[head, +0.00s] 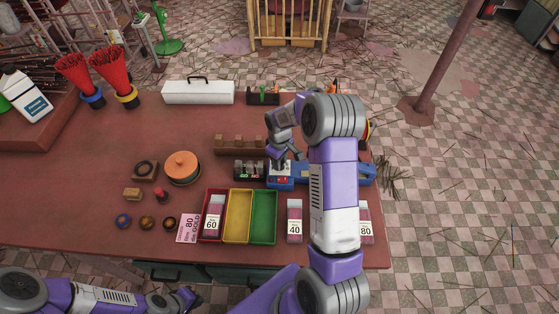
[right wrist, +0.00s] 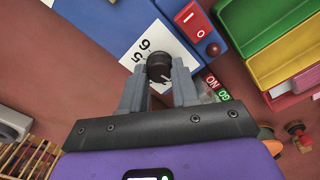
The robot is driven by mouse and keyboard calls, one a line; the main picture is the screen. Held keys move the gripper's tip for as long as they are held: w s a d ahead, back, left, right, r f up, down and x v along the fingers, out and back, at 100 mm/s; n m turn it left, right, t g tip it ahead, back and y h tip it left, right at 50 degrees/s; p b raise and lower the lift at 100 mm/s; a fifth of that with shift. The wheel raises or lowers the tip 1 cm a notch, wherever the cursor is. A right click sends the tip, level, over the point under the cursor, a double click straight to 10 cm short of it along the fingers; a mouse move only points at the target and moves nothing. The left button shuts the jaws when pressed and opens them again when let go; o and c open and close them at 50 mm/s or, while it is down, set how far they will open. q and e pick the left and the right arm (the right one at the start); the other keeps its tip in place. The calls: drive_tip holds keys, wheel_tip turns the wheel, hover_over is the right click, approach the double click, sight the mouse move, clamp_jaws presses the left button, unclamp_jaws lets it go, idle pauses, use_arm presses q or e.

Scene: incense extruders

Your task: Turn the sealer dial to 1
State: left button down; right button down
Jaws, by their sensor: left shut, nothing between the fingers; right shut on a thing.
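The blue sealer (head: 281,184) stands on the table right of centre; its body also shows in the right wrist view (right wrist: 110,20). In that view, its black dial (right wrist: 159,66) sits on a white plate (right wrist: 133,42) with the numbers 5 and 6 visible; other numbers are hidden by the dial and fingers. My right gripper (right wrist: 160,78) is shut on the dial, one finger on each side. Which number the dial points to cannot be told. In the head view my right gripper (head: 278,160) covers the dial. My left gripper (head: 190,298) is shut and empty at the front edge.
A red switch (right wrist: 194,22) and a red button (right wrist: 213,48) sit beside the dial. Red, yellow (head: 238,216) and green trays stand in front, left of the sealer. A dark block with green labels (head: 249,171) is close left. My right arm hides part of the table.

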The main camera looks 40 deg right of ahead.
drive_tip(key=c, duration=0.8)
unclamp_jaws()
drive_tip(key=shift+c, duration=0.2)
drive_tip(key=shift+r, duration=0.1)
wheel_tip(320, 180, up, 8)
drive_tip(key=shift+f, duration=0.25)
drive_tip(key=shift+p, duration=0.3)
